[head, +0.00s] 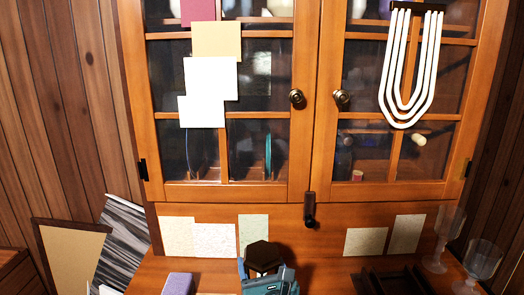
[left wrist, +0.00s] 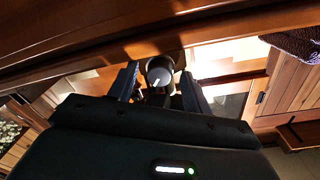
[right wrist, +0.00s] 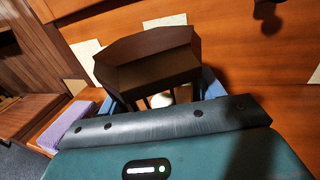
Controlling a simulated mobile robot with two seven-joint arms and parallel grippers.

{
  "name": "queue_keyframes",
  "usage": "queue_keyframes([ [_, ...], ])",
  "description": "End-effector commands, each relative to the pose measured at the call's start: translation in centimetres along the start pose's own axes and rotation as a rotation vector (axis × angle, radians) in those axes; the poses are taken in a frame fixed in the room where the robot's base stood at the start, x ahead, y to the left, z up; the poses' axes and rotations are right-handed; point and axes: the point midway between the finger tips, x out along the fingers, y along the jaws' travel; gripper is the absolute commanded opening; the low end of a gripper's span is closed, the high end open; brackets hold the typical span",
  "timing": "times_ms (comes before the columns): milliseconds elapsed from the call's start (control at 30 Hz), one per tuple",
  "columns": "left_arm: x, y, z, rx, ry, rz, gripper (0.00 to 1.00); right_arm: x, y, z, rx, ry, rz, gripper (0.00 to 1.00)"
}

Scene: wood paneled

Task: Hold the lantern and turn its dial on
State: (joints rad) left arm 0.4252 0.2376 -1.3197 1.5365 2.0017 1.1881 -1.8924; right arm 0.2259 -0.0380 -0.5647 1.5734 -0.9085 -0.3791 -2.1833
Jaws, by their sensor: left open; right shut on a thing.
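The lantern (head: 263,256) shows its dark six-sided roof at the bottom middle of the head view, in front of the cabinet. In the right wrist view the roof (right wrist: 150,58) is large, with dark posts and a pale part below it. My right gripper (head: 268,279) is shut on the lantern beneath the roof, a finger on each side. In the left wrist view a round grey dial (left wrist: 160,73) with a white mark sits between the fingertips of my left gripper (left wrist: 159,80). The left gripper is open; contact with the dial cannot be told. The lantern's lower part is hidden in the head view.
A wooden cabinet with glass doors (head: 317,100) stands behind. A purple block (head: 177,284) lies left of the lantern. A dark tray (head: 397,280) and two clear glasses (head: 481,262) stand on the right. Paper cards (head: 214,240) lean at the back.

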Motion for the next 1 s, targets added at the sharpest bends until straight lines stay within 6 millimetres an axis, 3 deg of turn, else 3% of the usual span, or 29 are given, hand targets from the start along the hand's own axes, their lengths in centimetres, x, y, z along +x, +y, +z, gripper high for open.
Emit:
queue_keyframes([
  [500,-7.0,0.0,0.1,0.000,-0.002,0.001,0.49,-0.1,-0.2,-0.5,-0.004,0.011,-0.005,0.44],
  [1000,-7.9,0.0,0.0,-0.015,0.000,-0.001,0.50,-0.1,-0.2,-0.5,-0.004,0.011,-0.005,0.44],
])
